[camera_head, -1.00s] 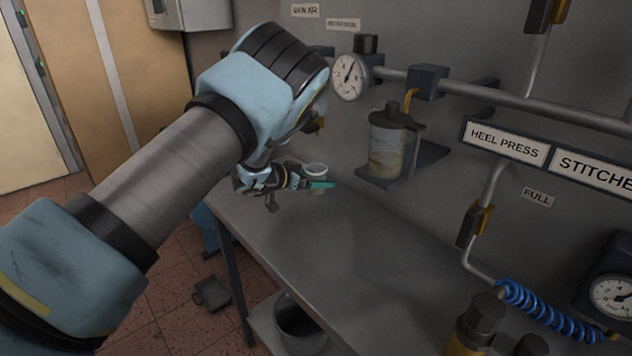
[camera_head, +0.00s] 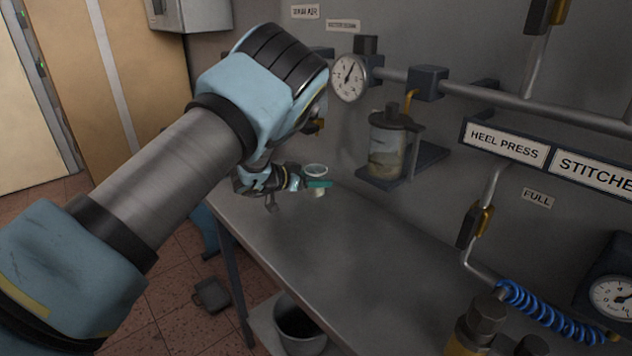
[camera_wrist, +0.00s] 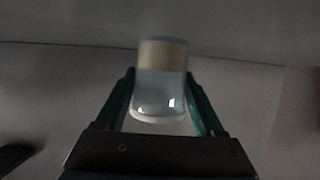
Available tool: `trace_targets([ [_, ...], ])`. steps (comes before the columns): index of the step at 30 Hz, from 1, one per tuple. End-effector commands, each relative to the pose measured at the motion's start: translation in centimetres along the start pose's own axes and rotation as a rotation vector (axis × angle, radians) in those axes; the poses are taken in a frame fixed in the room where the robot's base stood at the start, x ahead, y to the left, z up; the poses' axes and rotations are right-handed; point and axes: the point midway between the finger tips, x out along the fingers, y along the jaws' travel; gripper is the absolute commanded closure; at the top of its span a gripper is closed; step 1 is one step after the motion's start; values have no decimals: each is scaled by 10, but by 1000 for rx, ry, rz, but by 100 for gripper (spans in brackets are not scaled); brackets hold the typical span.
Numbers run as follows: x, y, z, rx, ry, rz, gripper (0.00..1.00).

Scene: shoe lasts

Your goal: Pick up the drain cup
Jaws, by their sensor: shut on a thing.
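The drain cup (camera_head: 316,171) is a small pale, translucent cup with a light rim. My gripper (camera_head: 318,184), with teal fingers, is shut on it. The cup is upright or nearly so and appears held above the far left part of the grey bench. In the wrist view the cup (camera_wrist: 161,85) sits between the two teal fingers of my gripper (camera_wrist: 160,100), one along each side. It has a cream band at one end and a clear bluish body. The bench surface right under the cup is hard to judge.
A clear bowl (camera_head: 387,152) with a dark cap hangs on the wall right of the cup, beside a bracket (camera_head: 425,158). A gauge (camera_head: 349,78) and a pipe (camera_head: 520,104) run above. The bench (camera_head: 350,265) is clear in the middle. A bucket (camera_head: 300,330) stands below.

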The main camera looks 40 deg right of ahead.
Motion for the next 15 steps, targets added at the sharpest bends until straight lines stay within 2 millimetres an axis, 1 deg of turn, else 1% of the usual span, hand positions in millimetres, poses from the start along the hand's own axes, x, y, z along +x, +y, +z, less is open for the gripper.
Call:
trace_targets([
  [11, -5, 0, -4, 1, 2, -1, 97],
  [15, -10, 0, -15, 2, 4, 0, 97],
])
